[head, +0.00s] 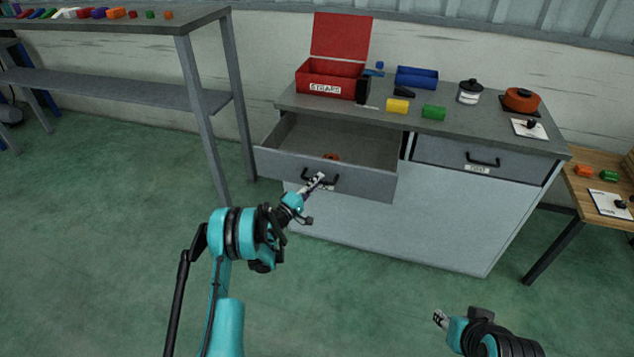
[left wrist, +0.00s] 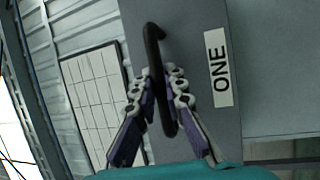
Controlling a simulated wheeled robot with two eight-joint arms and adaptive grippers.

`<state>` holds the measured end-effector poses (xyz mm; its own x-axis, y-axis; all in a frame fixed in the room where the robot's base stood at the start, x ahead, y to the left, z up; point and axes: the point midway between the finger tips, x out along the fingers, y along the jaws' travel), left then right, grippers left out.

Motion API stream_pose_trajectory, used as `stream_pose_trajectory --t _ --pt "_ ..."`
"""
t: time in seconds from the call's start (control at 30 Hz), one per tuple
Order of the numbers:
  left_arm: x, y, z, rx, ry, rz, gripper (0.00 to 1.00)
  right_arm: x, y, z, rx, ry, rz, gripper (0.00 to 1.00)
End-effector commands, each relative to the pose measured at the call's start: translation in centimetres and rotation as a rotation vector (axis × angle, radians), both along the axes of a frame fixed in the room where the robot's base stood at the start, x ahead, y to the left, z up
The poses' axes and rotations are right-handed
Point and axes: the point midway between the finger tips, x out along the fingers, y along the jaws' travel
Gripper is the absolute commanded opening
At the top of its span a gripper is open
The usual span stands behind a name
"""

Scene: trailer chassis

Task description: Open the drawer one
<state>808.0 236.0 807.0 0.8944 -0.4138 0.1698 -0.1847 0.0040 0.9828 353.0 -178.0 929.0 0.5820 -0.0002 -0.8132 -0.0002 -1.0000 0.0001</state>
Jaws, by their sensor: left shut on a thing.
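Drawer one (head: 350,182) of the grey cabinet is pulled well out, and its inside shows from above. A small orange-red object (head: 331,156) lies in it near the front. The black handle (left wrist: 155,50) stands out from the drawer front, beside a white label reading "ONE" (left wrist: 218,68). My left gripper (head: 319,178) is at this handle, shut on it, with the bar between its fingers in the left wrist view (left wrist: 165,85). My right gripper (head: 440,318) is low at the right, away from the cabinet, too small to tell open from shut.
The second drawer (head: 475,157), at the right, is closed. The cabinet top (head: 440,127) holds an open red box (head: 330,80), a blue bin (head: 416,77), yellow and green blocks, a jar and an orange pot. A shelf table (head: 110,85) stands left. Floor in front is clear.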

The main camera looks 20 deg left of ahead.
Motion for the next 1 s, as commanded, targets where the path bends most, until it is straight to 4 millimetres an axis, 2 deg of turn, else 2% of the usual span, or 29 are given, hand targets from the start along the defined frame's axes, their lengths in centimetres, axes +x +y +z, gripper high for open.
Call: stream_pose_trajectory --t 0.17,0.2,0.27,0.3,0.67,1.0 --pt "0.0 0.0 0.0 -0.001 0.0 -0.001 0.0 0.0 0.0 0.0 0.0 0.0 0.0 0.4" --pt "0.0 0.0 0.0 -0.001 0.0 -0.001 0.13 0.0 0.0 0.0 0.0 0.0 0.0 0.4" --pt "0.0 0.0 0.0 -0.001 0.0 -0.001 0.29 0.0 0.0 0.0 0.0 0.0 0.0 0.4" --pt "0.0 0.0 0.0 -0.001 0.0 -0.001 0.33 0.0 0.0 0.0 0.0 0.0 0.0 0.4" --pt "-0.6 0.3 -0.1 0.0 0.0 0.001 0.33 0.0 0.0 0.0 0.0 0.0 0.0 0.4" --pt "-5.5 2.6 -1.0 -0.001 0.0 0.002 0.33 0.0 0.0 0.0 0.0 0.0 0.0 0.4"
